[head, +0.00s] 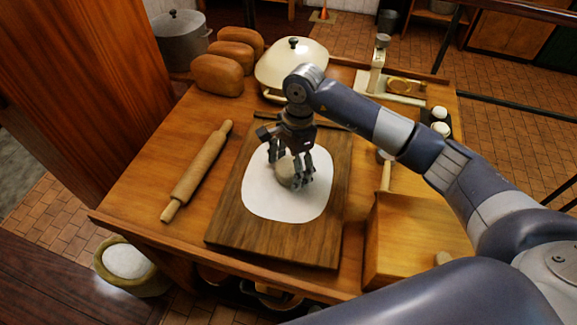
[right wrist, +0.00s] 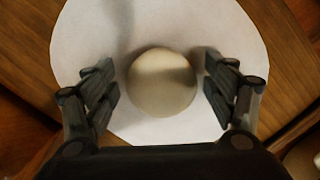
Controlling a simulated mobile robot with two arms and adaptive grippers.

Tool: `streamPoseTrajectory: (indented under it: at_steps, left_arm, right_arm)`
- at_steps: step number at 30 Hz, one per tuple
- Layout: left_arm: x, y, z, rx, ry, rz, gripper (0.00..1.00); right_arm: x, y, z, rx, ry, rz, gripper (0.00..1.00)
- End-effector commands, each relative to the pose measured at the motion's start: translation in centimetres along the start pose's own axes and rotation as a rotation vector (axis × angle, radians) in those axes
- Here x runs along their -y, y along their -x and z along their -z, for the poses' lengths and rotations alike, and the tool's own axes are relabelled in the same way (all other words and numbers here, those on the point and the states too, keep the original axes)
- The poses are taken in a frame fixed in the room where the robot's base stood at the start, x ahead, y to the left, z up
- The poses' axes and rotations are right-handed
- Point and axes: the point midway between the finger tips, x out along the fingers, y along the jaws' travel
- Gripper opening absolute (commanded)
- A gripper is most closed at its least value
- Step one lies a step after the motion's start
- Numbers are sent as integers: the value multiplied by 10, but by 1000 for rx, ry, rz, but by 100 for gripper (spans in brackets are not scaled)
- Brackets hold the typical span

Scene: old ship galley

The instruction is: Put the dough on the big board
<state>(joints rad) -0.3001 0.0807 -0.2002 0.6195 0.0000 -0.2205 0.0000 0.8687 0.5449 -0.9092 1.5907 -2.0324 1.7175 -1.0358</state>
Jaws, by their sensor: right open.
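The dough (head: 285,172) is a pale round ball on a white rounded sheet (head: 262,203), which lies on the big brown wooden board (head: 228,228). My right gripper (head: 290,176) is over the board with its fingers around the dough. In the right wrist view the dough (right wrist: 162,82) sits between the two open fingers of the right gripper (right wrist: 162,88), with a gap on each side. The fingers partly hide the dough in the head view. My left gripper is not in view.
A rolling pin (head: 197,171) lies left of the board. Bread loaves (head: 218,76), a cream lidded pot (head: 291,68) and a scale (head: 378,68) stand at the back. A wooden box (head: 412,243) is close on the right. A flour sack (head: 125,260) stands on the floor.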

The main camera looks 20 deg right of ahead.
Motion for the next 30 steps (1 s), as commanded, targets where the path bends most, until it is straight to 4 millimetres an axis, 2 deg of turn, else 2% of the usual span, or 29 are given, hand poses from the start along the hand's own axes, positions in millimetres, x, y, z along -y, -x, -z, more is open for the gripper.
streamPoseTrajectory:
  at_steps: [5, 7, 21, 25, 30]
  left_arm:
    - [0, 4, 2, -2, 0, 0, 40]
    - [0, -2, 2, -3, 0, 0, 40]
    - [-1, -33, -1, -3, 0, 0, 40]
    - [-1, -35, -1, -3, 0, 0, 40]
    - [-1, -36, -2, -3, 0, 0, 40]
  right_arm:
    - [0, 4, 0, 0, 0, 0, 78]
    - [1, 9, 0, -1, 0, 4, 78]
    - [1, 101, 1, -1, 0, 5, 78]
    - [0, 115, 0, -1, -1, 2, 78]
    - [0, 122, 0, 0, -1, 0, 78]
